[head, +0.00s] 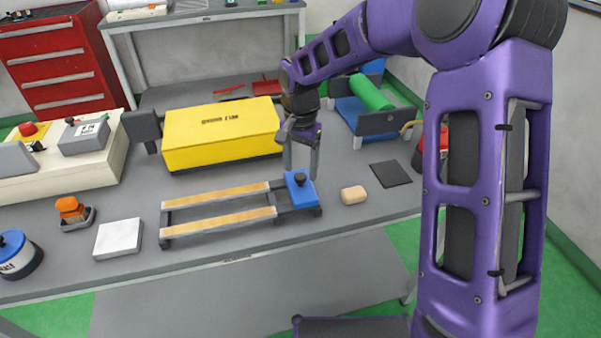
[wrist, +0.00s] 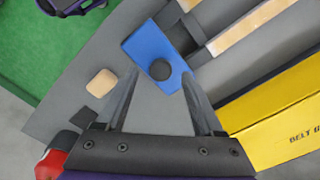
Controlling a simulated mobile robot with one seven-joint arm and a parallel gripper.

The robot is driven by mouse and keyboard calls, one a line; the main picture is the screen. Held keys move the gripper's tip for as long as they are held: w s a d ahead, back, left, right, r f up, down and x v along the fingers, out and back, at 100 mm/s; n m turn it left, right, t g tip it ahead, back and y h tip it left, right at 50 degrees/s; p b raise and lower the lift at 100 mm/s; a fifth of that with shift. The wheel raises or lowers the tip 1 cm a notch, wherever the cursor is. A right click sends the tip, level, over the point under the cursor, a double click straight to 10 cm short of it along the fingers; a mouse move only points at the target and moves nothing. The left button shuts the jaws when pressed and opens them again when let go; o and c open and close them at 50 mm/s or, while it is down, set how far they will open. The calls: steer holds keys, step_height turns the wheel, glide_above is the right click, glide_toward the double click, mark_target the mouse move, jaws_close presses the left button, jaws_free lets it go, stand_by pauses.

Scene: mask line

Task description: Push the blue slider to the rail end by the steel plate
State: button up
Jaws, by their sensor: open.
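The blue slider (head: 299,192) sits at the right end of the two-bar rail (head: 222,217), with a round dark knob (head: 300,179) on top. A pale square plate (head: 118,238) lies flat just beyond the rail's left end; a dark square plate (head: 390,173) lies further off to the right. My gripper (head: 301,174) is open and points down over the slider. In the wrist view, the blue slider (wrist: 147,45) lies beyond the fingertips and the knob (wrist: 160,69) shows between them; I cannot tell whether they touch it.
A yellow box (head: 222,136) stands behind the rail. A wooden block (head: 353,195) lies right of the slider. An orange-topped item (head: 71,209) and a blue-lidded container (head: 16,253) stand at the left.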

steer(key=shift+f, duration=0.85)
steer(key=shift+c, duration=0.2)
jaws_close()
stand_by(0.7)
